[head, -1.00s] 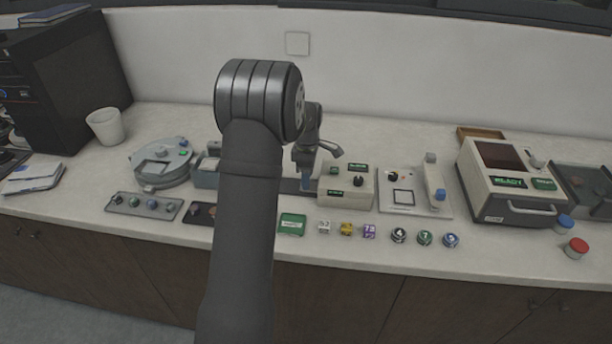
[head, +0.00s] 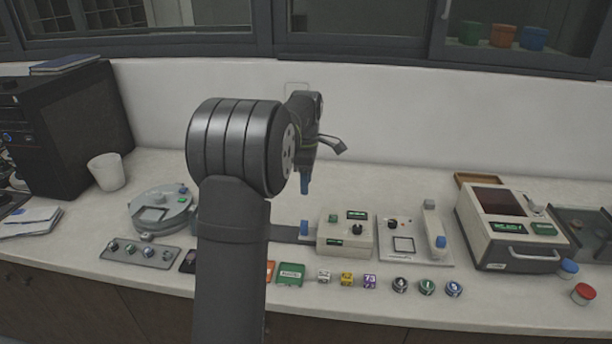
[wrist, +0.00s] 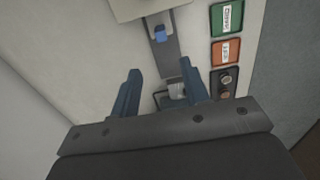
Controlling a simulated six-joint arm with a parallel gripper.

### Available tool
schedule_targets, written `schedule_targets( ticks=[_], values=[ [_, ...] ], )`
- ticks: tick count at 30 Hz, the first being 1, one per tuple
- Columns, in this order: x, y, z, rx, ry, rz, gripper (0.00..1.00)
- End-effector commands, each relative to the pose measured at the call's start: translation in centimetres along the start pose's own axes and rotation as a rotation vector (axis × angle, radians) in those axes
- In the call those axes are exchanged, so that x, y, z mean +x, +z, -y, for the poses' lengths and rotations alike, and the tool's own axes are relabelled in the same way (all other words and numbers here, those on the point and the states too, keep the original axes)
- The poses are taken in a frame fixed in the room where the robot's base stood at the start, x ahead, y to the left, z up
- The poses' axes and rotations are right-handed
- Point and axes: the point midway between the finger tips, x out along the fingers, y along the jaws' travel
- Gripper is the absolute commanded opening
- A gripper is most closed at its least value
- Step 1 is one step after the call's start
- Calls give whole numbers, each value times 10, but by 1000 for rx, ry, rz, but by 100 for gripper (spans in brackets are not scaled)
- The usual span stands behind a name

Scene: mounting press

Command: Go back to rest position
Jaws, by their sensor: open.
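My gripper (head: 305,184) is raised above the counter in the head view, its blue fingertips pointing down. In the wrist view my gripper (wrist: 160,88) shows two blue fingers spread apart with nothing held between them. Below it lies a grey rail with a blue block (wrist: 159,34). The same blue block (head: 304,228) shows in the head view beside the cream control box (head: 345,245). My arm hides part of the counter in the middle.
A round grey machine (head: 160,209) stands left of my arm. A white slider device (head: 404,245) and a cream press with a dark window (head: 508,222) stand to the right. Several small cubes and balls line the front, beside a green box (head: 290,274). The wall (head: 400,120) is close behind.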

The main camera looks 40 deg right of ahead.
Motion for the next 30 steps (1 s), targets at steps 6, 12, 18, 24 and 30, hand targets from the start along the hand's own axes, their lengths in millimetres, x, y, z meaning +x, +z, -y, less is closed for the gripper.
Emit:
schedule_targets(
  ticks=[6, 12, 18, 24, 30],
  values=[
    [-14, 0, 0, 0, 0, 0, 42],
    [-14, 0, 0, 0, -1, 0, 42],
    [-14, 0, 0, 0, -1, 0, 42],
    [-12, 0, 0, 0, -1, 0, 42],
    [8, 0, 1, 0, -4, 0, 42]
  ],
)
